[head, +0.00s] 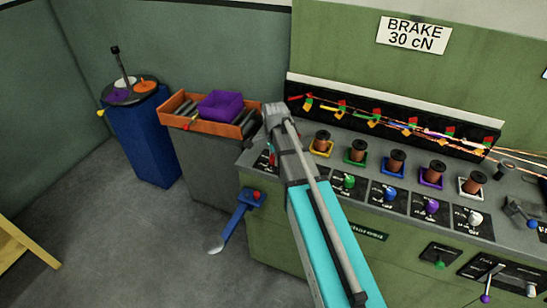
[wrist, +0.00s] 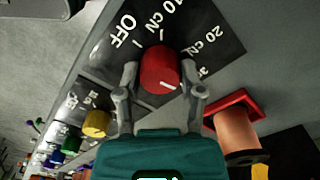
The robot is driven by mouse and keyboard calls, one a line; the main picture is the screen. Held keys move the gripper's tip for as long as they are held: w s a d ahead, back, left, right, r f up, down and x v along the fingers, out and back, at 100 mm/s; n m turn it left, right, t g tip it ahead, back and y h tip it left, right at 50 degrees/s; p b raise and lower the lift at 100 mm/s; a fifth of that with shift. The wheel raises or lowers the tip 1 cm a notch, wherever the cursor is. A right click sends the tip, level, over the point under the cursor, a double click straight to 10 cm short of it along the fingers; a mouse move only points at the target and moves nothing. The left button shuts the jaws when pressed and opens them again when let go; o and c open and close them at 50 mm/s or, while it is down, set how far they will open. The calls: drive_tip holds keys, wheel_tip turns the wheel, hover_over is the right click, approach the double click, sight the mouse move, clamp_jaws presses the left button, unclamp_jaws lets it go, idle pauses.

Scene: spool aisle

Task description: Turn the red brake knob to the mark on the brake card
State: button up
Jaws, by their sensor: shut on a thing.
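The brake card (head: 413,34) on the green wall reads "BRAKE 30 cN". The red brake knob (wrist: 160,68) is in the wrist view, on a black dial plate (wrist: 105,62) lettered OFF, 10 cN and 20 cN; a further label at the right is partly hidden by a finger. A short white line on the knob lies at its lower right side; I cannot tell exactly which mark it meets. My gripper (wrist: 160,80) is shut on the knob, one finger on each side. In the head view my gripper (head: 277,118) is over the panel's left end and hides the knob.
Other knobs, such as green (head: 348,182) and blue (head: 390,193), line the panel, with copper spools (head: 396,162) behind. A yellow knob (wrist: 97,124) and a red-framed spool (wrist: 236,130) are close to my gripper.

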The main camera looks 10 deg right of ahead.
drive_tip(key=shift+w+a, duration=0.1)
drive_tip(key=shift+a, duration=0.05)
idle(0.3)
drive_tip(key=o, duration=1)
drive_tip(key=shift+o, duration=0.8)
